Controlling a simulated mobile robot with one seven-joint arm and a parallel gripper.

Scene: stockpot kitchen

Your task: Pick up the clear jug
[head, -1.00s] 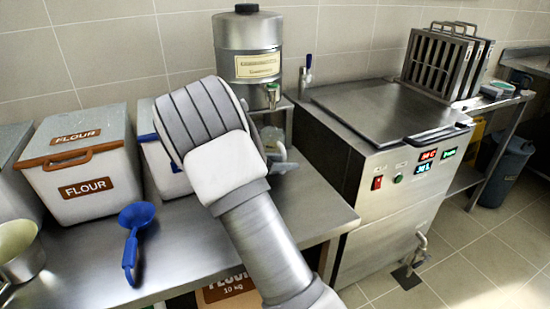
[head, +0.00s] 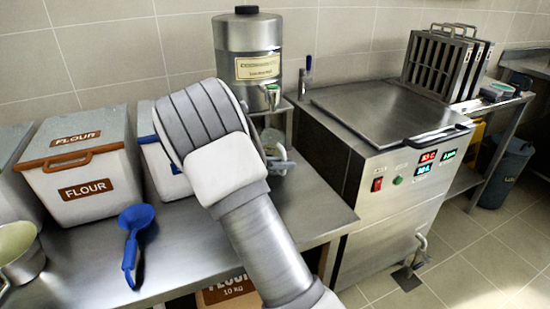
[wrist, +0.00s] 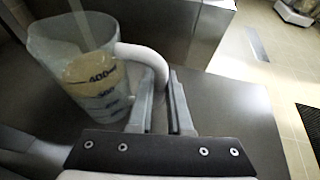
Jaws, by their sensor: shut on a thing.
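The clear jug (wrist: 88,68) shows in the wrist view at upper left, with dark volume marks and a pale yellowish content low inside. It stands close to upright over the steel counter; whether it touches the counter I cannot tell. My gripper (wrist: 162,92) is shut on the jug's white handle, the fingers on both sides of it. In the head view, part of the jug (head: 281,162) shows beyond my arm, below the dispenser tap. My arm hides most of the gripper there.
A steel dispenser (head: 232,50) stands behind. A blue ladle (head: 136,217) and flour bins (head: 80,178) are at left. A steel vat (head: 390,107) with a control panel stands at right. The counter's front right (head: 315,212) is clear.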

